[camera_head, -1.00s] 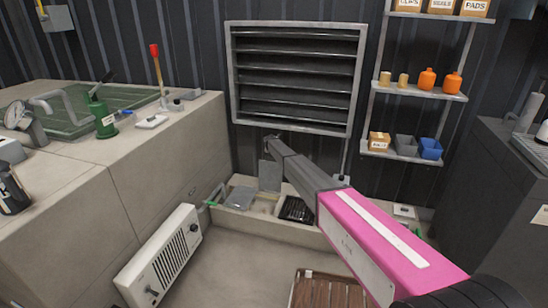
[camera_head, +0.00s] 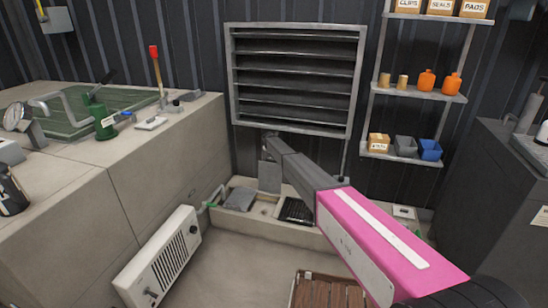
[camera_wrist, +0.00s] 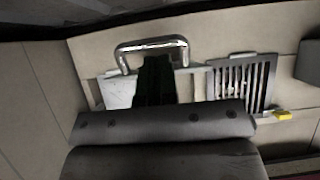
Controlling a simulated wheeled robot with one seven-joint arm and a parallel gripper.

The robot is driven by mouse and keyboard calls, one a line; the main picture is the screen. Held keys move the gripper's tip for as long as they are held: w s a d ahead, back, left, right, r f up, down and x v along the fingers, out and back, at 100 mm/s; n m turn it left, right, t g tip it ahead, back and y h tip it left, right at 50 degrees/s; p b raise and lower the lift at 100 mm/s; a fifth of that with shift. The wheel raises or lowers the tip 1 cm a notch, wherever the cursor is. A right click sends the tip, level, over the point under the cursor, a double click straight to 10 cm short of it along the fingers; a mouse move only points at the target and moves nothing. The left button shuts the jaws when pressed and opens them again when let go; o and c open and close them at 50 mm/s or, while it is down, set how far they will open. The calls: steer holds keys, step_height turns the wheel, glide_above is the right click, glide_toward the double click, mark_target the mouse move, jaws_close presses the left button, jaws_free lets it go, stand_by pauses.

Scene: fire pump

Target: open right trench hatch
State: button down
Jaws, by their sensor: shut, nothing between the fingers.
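A low concrete trench (camera_head: 285,233) runs along the foot of the back wall. A grey panel (camera_head: 270,177) stands upright at it, just below the end of my arm. In the wrist view, a pale panel (camera_wrist: 118,90) shows with a chrome bar handle (camera_wrist: 150,46) at its upper edge. My gripper (camera_wrist: 155,62) is shut and empty, its dark fingertips overlapping the handle's loop from this view. I cannot tell whether they touch it. In the head view my gripper (camera_head: 268,138) is small, at the panel's top. My wrist hides the panel's lower part.
A dark grate (camera_head: 297,211) lies right of the panel; a grey slab (camera_head: 240,198) lies to its left. A white heater (camera_head: 160,258) is at the left counter. A wooden crate (camera_head: 330,291) stands in front. A louvre (camera_head: 295,78) and shelves (camera_head: 415,95) are behind.

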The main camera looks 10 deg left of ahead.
steer(key=s, duration=1.2)
steer(key=s+d+r+m+g, duration=0.1)
steer(key=s+d+m, duration=0.5)
steer(key=d, duration=0.4)
steer(key=s+d+r+m+g+h, duration=0.1)
steer(key=s+d+r+m, duration=0.1)
steer(key=s+d+m, duration=0.55)
steer(key=s+d+r+m+g, duration=0.1)
steer(key=s+d+m, duration=0.2)
steer(key=s+d, duration=0.75)
steer(key=s+d+r+m+g, duration=0.1)
steer(key=s+d+r+m, duration=0.2)
steer(key=s+d+m, duration=0.6)
steer(key=s+d+r+m+g+y, duration=0.1)
steer(key=s+d+r+m+g, duration=0.1)
steer(key=s+d+m, duration=0.7)
steer(key=s+d+r, duration=0.1)
steer(key=s+d, duration=0.4)
steer(key=s, duration=0.4)
steer(key=shift+d+r+m+g, duration=0.3)
steer(key=shift+m, duration=0.05)
steer(key=shift+d, duration=0.1)
